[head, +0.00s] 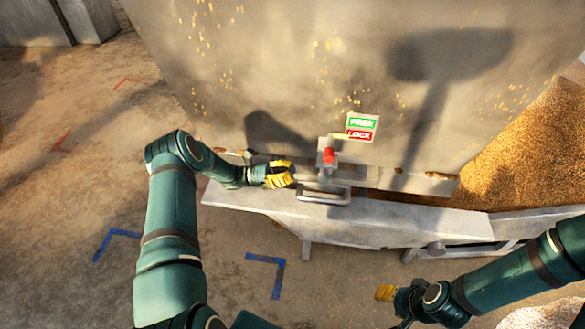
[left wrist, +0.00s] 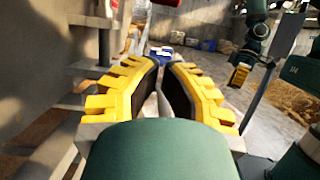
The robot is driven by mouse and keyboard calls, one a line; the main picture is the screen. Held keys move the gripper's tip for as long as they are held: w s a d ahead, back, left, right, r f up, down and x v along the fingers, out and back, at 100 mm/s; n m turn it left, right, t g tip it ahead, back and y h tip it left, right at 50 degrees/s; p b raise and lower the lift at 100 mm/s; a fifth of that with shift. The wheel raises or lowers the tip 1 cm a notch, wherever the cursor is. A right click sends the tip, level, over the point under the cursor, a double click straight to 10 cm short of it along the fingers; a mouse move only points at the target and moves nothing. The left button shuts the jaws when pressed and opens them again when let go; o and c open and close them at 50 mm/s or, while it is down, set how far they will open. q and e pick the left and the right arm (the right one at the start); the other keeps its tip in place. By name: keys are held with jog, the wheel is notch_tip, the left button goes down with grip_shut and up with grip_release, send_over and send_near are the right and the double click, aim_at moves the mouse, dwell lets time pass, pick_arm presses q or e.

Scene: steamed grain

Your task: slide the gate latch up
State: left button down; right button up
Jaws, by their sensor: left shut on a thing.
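The gate latch (head: 328,157) has a red knob and grey metal parts, and sits on the low edge of the big metal wall. A green and red sign (head: 362,127) is just above it, with LOCK on the red half. My left gripper (head: 290,177) is just left of the latch and a little lower. In the left wrist view, its yellow fingers (left wrist: 166,68) are drawn close together. I cannot make out what is between them. A red part shows at that view's top edge. My right gripper (head: 384,293) is low at the right, away from the latch; its jaws are unclear.
A grey handle (head: 324,196) sticks out just below the latch. A metal ledge (head: 390,222) runs along the wall's foot. Grain (head: 535,140) lies at the right. Blue floor marks (head: 268,262) are on open ground at the lower left.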

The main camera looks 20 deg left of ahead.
pick_arm(q)
jog(key=w+d+r+p, duration=0.2)
jog(key=d+r, duration=0.4)
jog(key=d, duration=0.2)
jog(key=shift+w+d, duration=0.25)
jog(key=shift+d, duration=0.1)
jog(key=shift+r, duration=0.1)
